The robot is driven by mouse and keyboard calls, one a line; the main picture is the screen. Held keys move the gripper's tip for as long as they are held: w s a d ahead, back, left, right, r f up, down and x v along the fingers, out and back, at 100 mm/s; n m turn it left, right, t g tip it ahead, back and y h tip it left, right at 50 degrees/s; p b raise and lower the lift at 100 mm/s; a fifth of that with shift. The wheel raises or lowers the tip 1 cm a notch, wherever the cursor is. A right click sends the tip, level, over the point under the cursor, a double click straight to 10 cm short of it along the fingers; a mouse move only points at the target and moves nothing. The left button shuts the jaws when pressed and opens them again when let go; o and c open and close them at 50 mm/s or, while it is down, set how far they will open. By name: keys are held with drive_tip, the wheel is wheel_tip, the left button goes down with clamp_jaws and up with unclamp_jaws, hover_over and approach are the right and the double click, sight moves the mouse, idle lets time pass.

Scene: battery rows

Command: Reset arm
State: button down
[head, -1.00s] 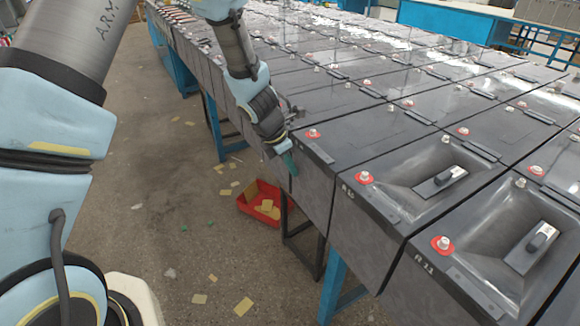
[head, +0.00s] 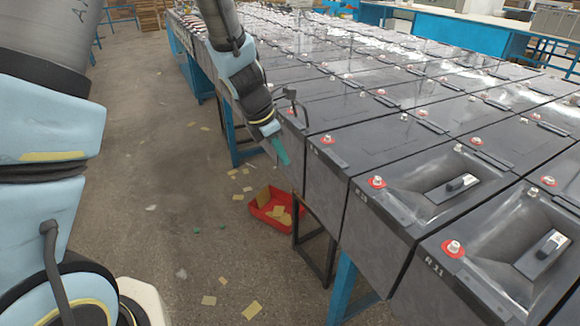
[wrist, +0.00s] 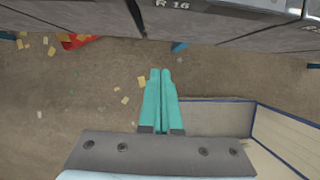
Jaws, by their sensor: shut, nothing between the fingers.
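My gripper (head: 282,152) hangs at the front edge of the battery rows in the head view, its teal fingers pointing down. In the wrist view the two teal fingers (wrist: 161,100) lie side by side, shut and empty, over the floor. The batteries (head: 400,215) are large black blocks with red-ringed terminals, standing in rows beside the gripper. One battery front (wrist: 215,22) marked R 16 shows at the top of the wrist view, apart from the fingertips.
A red bin (head: 274,207) with yellow cards stands on the floor below the gripper. Blue stand legs (head: 341,285) hold up the rows. A blue-edged box-like thing (wrist: 215,118) lies right of the fingers in the wrist view. The floor (head: 150,130) at left has scattered cards.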

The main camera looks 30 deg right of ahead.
drive_tip(key=shift+v, duration=0.8)
drive_tip(key=w+a+r+m+t+y, duration=0.15)
drive_tip(key=a+m, duration=0.35)
drive_tip(key=a, duration=0.5)
drive_tip(key=w+a+r+m+g+y, duration=0.1)
drive_tip(key=w+a+r+m, duration=0.2)
drive_tip(key=a, duration=0.7)
drive_tip(key=s+a+r+m+y, duration=0.1)
drive_tip(key=s+a+m, duration=0.2)
drive_tip(key=a+m, duration=0.2)
drive_tip(key=s+a+m+t, duration=0.1)
drive_tip(key=a+m, duration=0.4)
drive_tip(key=a, duration=0.6)
drive_tip(key=shift+s+a+r+y, duration=0.25)
drive_tip(key=shift+s+r+y, duration=0.15)
drive_tip(key=shift+s, duration=0.45)
